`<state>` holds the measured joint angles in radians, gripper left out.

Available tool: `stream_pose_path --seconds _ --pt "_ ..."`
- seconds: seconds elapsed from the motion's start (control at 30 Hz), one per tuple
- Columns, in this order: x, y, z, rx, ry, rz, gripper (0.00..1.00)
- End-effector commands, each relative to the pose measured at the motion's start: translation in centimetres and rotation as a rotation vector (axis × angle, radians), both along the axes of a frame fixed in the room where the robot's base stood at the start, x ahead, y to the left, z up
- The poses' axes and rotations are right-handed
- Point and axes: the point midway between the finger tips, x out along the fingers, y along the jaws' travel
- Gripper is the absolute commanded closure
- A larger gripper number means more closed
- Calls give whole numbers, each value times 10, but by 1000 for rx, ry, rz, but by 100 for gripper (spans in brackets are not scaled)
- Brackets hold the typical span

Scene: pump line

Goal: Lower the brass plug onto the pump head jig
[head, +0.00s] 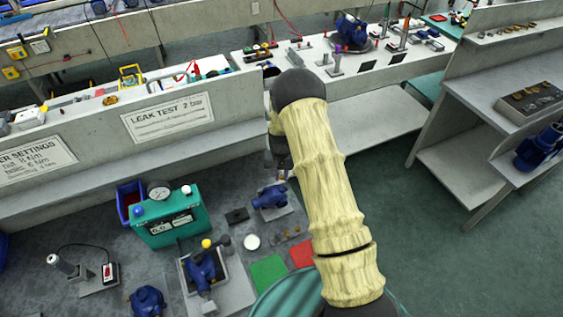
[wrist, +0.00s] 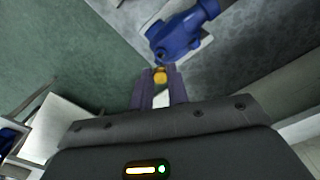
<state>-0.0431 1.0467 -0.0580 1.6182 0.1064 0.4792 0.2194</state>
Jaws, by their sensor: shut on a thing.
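My gripper (wrist: 160,80) is shut on the small golden-yellow brass plug (wrist: 160,76), which sits between the dark fingertips. Just beyond the plug in the wrist view is a blue pump head (wrist: 178,34) on a pale jig plate (wrist: 197,47). I cannot tell the height of the plug above it, but no contact shows. In the head view my gripper (head: 279,165) points down, partly hidden by my arm, just behind a blue pump head (head: 270,197) on a grey plate. The plug cannot be made out there.
A concrete ledge (head: 130,170) runs behind. Grey shelving (head: 480,100) stands at right.

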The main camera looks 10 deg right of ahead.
Motion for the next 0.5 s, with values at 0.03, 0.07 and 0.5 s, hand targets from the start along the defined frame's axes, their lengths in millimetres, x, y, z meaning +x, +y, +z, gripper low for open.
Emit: stream_pose_path --seconds 0.03,0.07,0.5 --pt "4 0 9 1 0 -14 100" --pt "6 -1 10 1 0 -20 100" --pt "7 -4 6 1 1 -32 100"
